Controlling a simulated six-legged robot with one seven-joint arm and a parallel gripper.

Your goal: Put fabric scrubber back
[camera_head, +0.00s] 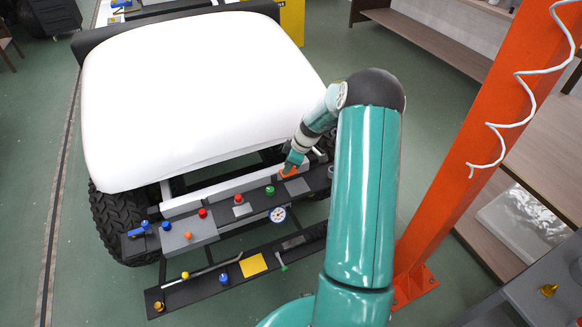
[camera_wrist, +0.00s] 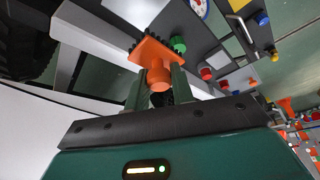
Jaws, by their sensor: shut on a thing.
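My gripper (camera_head: 293,160) is shut on an orange scrubber with a dark bristled edge, which shows small beneath the fingers in the head view. In the wrist view, my gripper (camera_wrist: 157,86) has its two green fingers around the round orange stem, and the scrubber's (camera_wrist: 153,52) flat, wide head points away from me. In the head view, the scrubber (camera_head: 288,171) is at the right part of the cart's dark upper panel (camera_head: 318,180). I cannot tell whether it touches the panel.
The panel carries a green knob (camera_head: 270,191), red knobs and a round gauge (camera_head: 278,215). A lower dark shelf (camera_head: 205,285) holds a yellow block (camera_head: 252,264). The white cart hood (camera_head: 190,85) lies behind. An orange post (camera_head: 480,130) stands at the right.

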